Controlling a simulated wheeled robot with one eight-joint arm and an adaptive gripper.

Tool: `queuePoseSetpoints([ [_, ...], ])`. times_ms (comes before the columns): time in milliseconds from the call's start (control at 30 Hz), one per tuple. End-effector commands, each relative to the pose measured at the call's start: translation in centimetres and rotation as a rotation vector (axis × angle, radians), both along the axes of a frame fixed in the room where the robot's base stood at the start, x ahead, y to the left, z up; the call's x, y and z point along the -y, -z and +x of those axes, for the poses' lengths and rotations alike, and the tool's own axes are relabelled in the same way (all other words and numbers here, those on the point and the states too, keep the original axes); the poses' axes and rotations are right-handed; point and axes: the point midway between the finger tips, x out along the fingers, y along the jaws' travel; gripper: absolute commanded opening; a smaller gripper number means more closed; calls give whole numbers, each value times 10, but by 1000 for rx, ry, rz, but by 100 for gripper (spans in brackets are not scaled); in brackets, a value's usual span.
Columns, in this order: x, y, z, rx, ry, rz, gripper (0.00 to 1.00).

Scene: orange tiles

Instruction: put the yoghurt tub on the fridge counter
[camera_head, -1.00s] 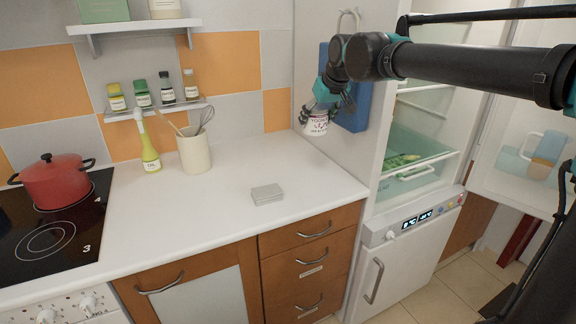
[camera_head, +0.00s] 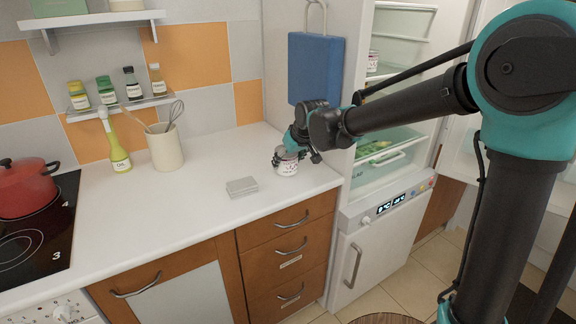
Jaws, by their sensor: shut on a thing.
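The yoghurt tub (camera_head: 287,167) is a small white tub with a printed label, at the right end of the white counter (camera_head: 215,205) next to the fridge. My gripper (camera_head: 289,155) is shut on the tub from above and covers its upper part. The tub is upright and low over the counter; I cannot tell whether its base touches the surface.
A grey stack of flat pieces (camera_head: 242,186) lies just left of the tub. A utensil pot (camera_head: 165,148) and an oil bottle (camera_head: 117,150) stand farther left, and a red pot (camera_head: 26,186) is on the hob. The fridge (camera_head: 385,170) is open at the right, with another tub (camera_head: 372,61) inside. The front middle of the counter is clear.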

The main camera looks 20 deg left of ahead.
Motion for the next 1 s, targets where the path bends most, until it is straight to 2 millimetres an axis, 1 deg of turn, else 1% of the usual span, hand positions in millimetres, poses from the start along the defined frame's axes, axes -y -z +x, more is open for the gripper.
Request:
queuePoseSetpoints([
  [33, 0, 7, 0, 0, 0, 0, 28],
  [133, 0, 15, 0, 1, 0, 1, 28],
  [500, 0, 19, 0, 0, 0, 0, 28],
  [533, 0, 20, 0, 0, 0, 0, 67],
  [600, 0, 19, 0, 0, 0, 0, 76],
  [700, 0, 19, 0, 0, 0, 0, 87],
  [1000, 0, 19, 0, 0, 0, 0, 87],
])
